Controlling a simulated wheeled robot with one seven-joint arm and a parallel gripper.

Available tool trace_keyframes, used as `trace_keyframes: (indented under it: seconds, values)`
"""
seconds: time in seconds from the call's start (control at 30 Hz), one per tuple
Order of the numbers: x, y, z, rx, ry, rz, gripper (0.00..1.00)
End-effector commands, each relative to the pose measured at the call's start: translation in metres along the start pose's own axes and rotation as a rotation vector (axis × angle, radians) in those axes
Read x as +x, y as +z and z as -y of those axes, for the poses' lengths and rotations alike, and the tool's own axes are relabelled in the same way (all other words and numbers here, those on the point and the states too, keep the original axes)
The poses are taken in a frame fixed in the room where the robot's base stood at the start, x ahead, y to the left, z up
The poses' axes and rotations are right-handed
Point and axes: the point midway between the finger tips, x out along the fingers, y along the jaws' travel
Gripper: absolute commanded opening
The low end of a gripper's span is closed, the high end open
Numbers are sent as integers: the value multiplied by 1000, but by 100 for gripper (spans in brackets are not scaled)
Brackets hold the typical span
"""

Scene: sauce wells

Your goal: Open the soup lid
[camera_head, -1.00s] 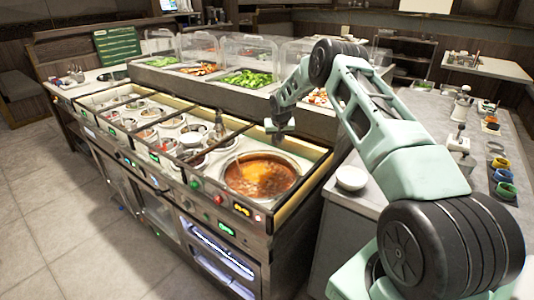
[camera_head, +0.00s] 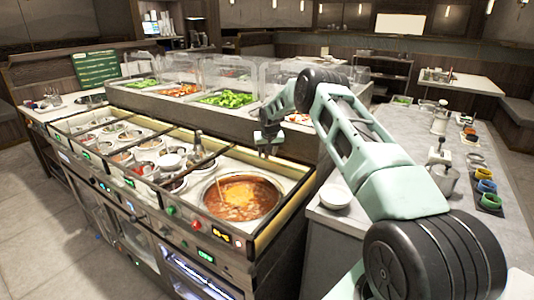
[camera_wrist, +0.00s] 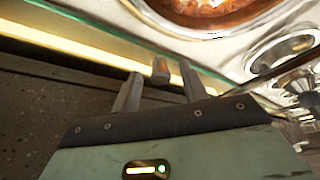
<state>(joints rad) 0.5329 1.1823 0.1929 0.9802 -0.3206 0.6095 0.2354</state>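The round soup well (camera_head: 240,197) holds reddish-orange soup at the near right end of the counter. Its rim and soup also show at the top of the wrist view (camera_wrist: 205,12). I cannot make out a separate lid; whether a clear one covers the soup I cannot tell. My gripper (camera_head: 268,152) hangs above the counter's back edge, behind and right of the well in the head view.
Several smaller sauce wells (camera_head: 130,135) fill the counter to the left. A raised food bar with clear guards (camera_head: 230,75) runs behind. A white bowl (camera_head: 336,196) stands on the right counter, near my arm. Several coloured cups (camera_head: 487,187) stand further right.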

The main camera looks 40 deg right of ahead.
Motion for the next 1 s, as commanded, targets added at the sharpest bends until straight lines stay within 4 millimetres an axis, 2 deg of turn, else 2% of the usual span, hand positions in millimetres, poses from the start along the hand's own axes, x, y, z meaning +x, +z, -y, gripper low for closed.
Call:
trace_keyframes:
  seconds: [0.27, 0.43, 0.67, 1.0]
  values:
    - [-2, 0, 1, 0, -1, 0, 44]
    - [-18, 0, 1, -1, -1, -1, 44]
    - [-62, 0, 0, 0, 0, -4, 44]
    - [-138, 0, 0, 0, 1, -2, 44]
